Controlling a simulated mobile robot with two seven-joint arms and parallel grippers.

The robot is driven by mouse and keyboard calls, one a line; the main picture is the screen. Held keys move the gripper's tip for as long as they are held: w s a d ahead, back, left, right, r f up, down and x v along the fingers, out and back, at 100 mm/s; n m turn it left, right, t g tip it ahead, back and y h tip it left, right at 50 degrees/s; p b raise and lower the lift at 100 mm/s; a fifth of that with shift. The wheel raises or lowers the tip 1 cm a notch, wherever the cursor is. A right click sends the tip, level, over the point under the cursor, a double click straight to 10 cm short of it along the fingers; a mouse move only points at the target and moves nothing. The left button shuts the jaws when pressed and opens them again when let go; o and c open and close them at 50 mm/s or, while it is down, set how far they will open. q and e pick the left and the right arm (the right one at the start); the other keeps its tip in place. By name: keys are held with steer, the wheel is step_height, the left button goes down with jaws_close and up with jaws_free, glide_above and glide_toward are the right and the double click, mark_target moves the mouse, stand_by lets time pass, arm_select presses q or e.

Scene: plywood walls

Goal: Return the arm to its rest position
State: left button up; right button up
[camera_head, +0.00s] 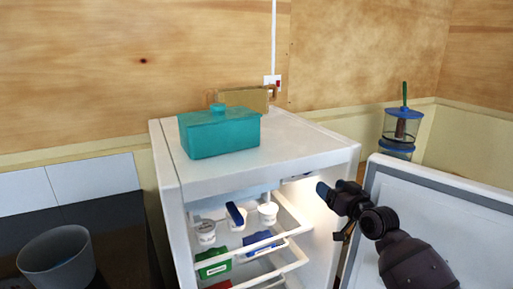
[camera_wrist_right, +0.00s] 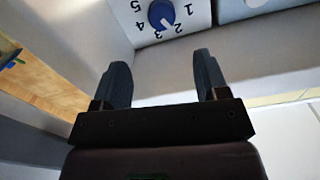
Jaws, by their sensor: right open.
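My right gripper (camera_head: 324,190) is at the right side of the open fridge (camera_head: 265,170) in the head view, between the fridge body and its open door. In the right wrist view its two dark fingers (camera_wrist_right: 160,75) stand apart with nothing between them. A white panel with a blue dial (camera_wrist_right: 162,14) and printed numbers shows beyond the fingertips. My right arm (camera_head: 410,260) comes in from the lower right, in front of the fridge door (camera_head: 450,200). My left gripper is not in view.
A teal lidded box (camera_head: 220,135) and a brown object (camera_head: 245,99) stand on the fridge top. Shelves (camera_head: 292,262) hold white cups and several small packages. A grey bucket (camera_head: 57,262) stands on the dark counter at left. A blue-lidded clear container (camera_head: 402,128) is behind the door.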

steer(key=s+f+g+h, duration=0.2)
steer(key=s+f+h, duration=0.1)
steer(key=s+f, duration=1.2)
steer(key=s+f+m+g+h, duration=0.1)
steer(key=s+f+g+h, duration=0.2)
steer(key=s+f, duration=1.2)
steer(key=s, duration=0.8)
steer(key=shift+d, duration=0.25)
